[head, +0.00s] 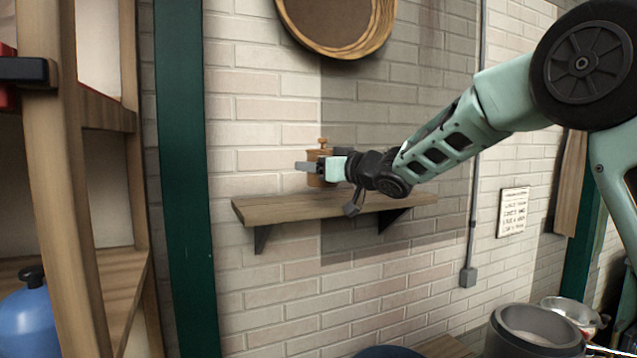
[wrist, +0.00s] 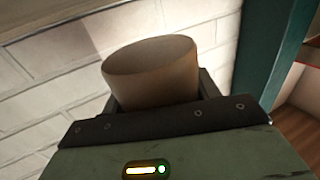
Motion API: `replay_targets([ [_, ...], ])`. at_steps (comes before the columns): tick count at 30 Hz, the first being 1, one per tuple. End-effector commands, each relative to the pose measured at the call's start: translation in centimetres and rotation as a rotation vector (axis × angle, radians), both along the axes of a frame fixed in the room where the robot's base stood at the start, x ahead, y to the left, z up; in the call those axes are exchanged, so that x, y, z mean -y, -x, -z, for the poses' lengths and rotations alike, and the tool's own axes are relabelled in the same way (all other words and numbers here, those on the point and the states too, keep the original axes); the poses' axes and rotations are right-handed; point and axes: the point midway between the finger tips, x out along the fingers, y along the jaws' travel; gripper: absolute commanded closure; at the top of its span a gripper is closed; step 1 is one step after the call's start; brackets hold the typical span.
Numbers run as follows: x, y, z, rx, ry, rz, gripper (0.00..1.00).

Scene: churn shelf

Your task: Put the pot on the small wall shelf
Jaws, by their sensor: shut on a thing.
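The pot (head: 317,154) is small and brown with a knob on top. It is upright in the head view, just over the left half of the small wall shelf (head: 270,207). I cannot tell whether its base touches the board. My gripper (head: 311,168) reaches in from the right and is shut around the pot's body, covering part of it. In the wrist view the pot (wrist: 150,72) sits between the fingers, its plain brown side and round end showing. The shelf is a wooden board on dark brackets, and the wrist view does not show it clearly.
A wooden rack (head: 75,200) with a blue vessel (head: 30,318) stands at the left, beside a green post (head: 185,180). A round wooden-framed piece (head: 385,30) hangs above the shelf. A grey container (head: 530,330) is low at right. The visible shelf top looks otherwise bare.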

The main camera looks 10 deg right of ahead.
Motion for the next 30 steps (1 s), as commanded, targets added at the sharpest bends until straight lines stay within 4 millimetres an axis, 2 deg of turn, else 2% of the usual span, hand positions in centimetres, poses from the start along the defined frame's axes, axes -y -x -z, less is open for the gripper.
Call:
replay_targets([
  [8,-0.1,0.0,3.3,0.0,0.0,-0.001,0.71],
  [20,0.0,0.0,3.9,0.002,0.0,0.0,0.71],
  [21,0.0,0.0,4.0,0.001,0.001,0.001,0.34],
  [23,0.0,0.0,3.9,0.001,0.001,0.001,0.18],
  [30,0.0,0.0,3.9,0.001,0.001,0.001,0.18],
])
